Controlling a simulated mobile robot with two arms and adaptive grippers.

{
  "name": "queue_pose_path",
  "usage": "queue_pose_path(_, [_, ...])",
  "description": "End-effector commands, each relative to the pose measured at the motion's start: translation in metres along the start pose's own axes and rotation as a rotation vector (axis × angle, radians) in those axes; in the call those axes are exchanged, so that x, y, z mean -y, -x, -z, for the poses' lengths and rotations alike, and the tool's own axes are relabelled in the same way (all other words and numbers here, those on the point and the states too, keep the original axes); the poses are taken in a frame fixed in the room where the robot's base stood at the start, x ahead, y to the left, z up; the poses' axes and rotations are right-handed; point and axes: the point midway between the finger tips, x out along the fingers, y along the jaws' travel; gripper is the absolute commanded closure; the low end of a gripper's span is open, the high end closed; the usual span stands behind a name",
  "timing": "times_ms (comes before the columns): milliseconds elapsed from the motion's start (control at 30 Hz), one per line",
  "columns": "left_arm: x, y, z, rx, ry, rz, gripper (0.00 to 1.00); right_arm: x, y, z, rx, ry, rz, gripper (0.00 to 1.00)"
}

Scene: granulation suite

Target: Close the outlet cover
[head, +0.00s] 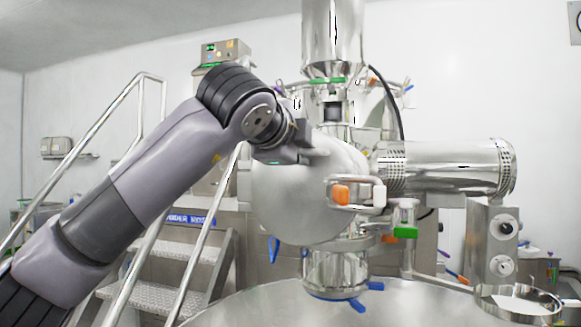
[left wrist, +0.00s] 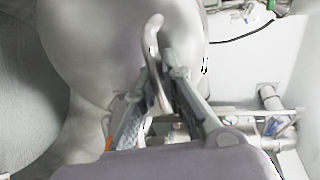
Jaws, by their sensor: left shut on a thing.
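The outlet cover (head: 290,200) appears to be the large, smooth, rounded silver piece at the centre of the head view. It fills much of the left wrist view (left wrist: 95,60). A bent metal handle (left wrist: 152,40) stands out from it. My left gripper (head: 312,152) reaches the cover's upper part from the left. In the left wrist view its two fingers (left wrist: 165,75) are shut on the handle. The handle is mostly hidden by the gripper in the head view. I cannot tell whether the cover sits flush on its opening. My right gripper is not in view.
An orange-knobbed latch (head: 341,194) is at the cover's right side. A horizontal steel cylinder (head: 450,168) extends right. A vertical steel column (head: 333,35) rises above. A wide round metal top (head: 400,305) lies below in front. Railed metal steps (head: 160,265) stand left.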

Motion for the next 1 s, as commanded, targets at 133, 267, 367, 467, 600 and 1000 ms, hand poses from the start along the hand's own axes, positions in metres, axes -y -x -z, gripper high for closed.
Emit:
queue_pose_path(133, [-0.0029, -0.0069, 0.0033, 0.035, 0.007, -0.008, 1.0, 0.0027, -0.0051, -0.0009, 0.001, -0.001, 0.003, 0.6])
queue_pose_path(267, [-0.0015, -0.0088, 0.0032, 0.05, 0.011, -0.007, 1.0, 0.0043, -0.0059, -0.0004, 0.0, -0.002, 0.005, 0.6])
queue_pose_path(367, [-0.001, -0.0092, 0.0033, 0.053, 0.011, -0.007, 1.0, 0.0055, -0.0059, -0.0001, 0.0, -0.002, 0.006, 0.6])
queue_pose_path(467, [-0.0008, -0.0092, 0.0031, 0.054, 0.011, -0.007, 1.0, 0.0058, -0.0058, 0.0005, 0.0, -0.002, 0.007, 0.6])
queue_pose_path(600, [-0.0007, -0.0092, 0.0028, 0.054, 0.011, -0.006, 1.0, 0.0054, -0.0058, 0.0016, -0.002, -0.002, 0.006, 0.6])
queue_pose_path(1000, [0.0007, -0.0084, 0.0025, 0.052, 0.011, -0.003, 0.69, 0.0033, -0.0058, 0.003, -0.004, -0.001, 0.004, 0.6])
